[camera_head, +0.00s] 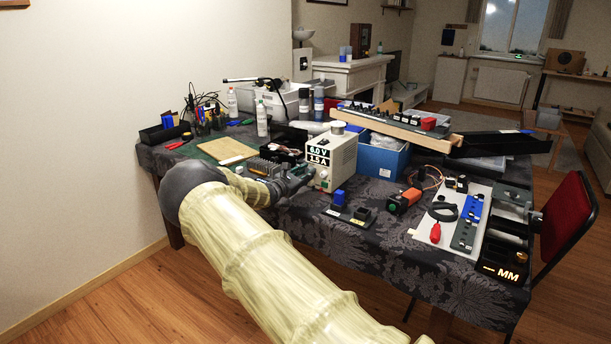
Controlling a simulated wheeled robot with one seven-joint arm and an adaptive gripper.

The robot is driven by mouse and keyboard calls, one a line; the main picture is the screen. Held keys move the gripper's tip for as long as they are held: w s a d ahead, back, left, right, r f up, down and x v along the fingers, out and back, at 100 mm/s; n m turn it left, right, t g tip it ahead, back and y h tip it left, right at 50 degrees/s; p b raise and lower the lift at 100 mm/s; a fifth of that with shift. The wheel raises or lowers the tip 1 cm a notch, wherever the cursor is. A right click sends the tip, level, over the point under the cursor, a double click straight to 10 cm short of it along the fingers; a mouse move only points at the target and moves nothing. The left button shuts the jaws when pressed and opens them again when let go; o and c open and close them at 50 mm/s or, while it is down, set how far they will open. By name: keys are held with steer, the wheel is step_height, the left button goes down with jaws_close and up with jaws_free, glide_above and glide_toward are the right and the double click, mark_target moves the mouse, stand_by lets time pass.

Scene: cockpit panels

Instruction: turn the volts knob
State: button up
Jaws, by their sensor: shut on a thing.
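A cream power supply (342,155) stands on the table. Its black display (318,155) reads 6.0 V over 1.5 A, and small knobs (323,176) sit low on its front face. My gripper (305,180) reaches in from the left, with its fingertips at the lower front of the supply. It is shut on a knob there, which appears to be the volts knob. The fingers and the viewing angle mostly hide that knob, and its label and pointer cannot be read.
A dark patterned cloth covers the table (290,235). A dark finned device (283,158) lies beside my gripper. Blue and black blocks (349,210) and an orange tool (405,200) lie right of the supply. A blue crate (382,158) is behind it. The cloth's front middle is clear.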

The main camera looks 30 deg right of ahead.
steer(key=o, duration=1.1)
steer(key=shift+c, duration=0.2)
steer(key=shift+a, duration=0.15)
steer(key=v, duration=1.1)
steer(key=shift+s+a, duration=0.25)
steer(key=shift+a, duration=0.05)
